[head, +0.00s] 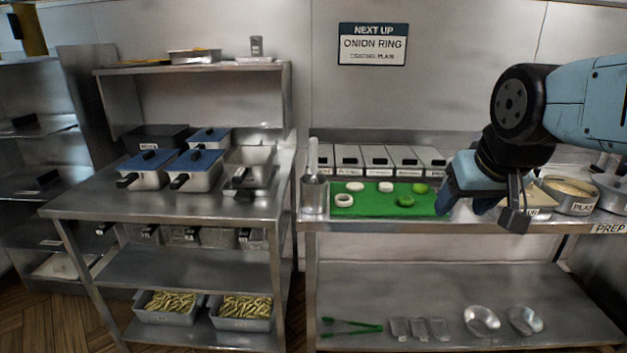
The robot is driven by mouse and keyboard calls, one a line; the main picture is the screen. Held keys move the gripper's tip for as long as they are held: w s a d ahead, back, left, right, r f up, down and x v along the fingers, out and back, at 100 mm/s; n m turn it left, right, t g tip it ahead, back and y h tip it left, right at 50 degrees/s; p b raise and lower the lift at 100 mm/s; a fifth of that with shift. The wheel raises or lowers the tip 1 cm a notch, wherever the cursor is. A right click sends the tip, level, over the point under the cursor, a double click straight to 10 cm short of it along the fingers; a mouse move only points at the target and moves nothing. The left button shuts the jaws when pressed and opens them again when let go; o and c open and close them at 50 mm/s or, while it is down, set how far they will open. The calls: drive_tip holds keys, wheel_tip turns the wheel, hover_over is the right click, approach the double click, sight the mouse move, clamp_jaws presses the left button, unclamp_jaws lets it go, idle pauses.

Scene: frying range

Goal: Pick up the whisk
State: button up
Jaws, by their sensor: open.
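I cannot make out a whisk for certain. A pale upright utensil (313,155) stands in a metal cup (314,196) at the left end of the right-hand table; its lower part is hidden in the cup, so I cannot tell what it is. My gripper (479,212) is open over the right part of the same table, beside the right end of a green board. It is well to the right of the cup. I see nothing between its fingers.
The green board (375,208) holds white rings and green pieces. Lidded containers (378,158) line the wall behind it. Labelled round pans (570,207) stand right of my gripper. Green-handled tongs (352,326) and metal scoops (482,320) lie on the lower shelf.

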drive_tip(key=w+a+f+n+t, duration=0.1)
drive_tip(key=w+a+t, duration=0.15)
drive_tip(key=w, duration=1.05)
drive_tip(key=n+t+y, duration=0.5)
drive_tip(key=t+y, duration=0.2)
drive_tip(key=y, duration=0.2)
approach(316, 153)
drive_tip(key=x, duration=1.1)
drive_tip(key=shift+w+a+f, duration=0.15)
drive_tip(key=shift+w+f, duration=0.05)
drive_tip(key=shift+w, duration=0.05)
drive_tip(key=c, duration=1)
drive_tip(key=shift+r, duration=0.15)
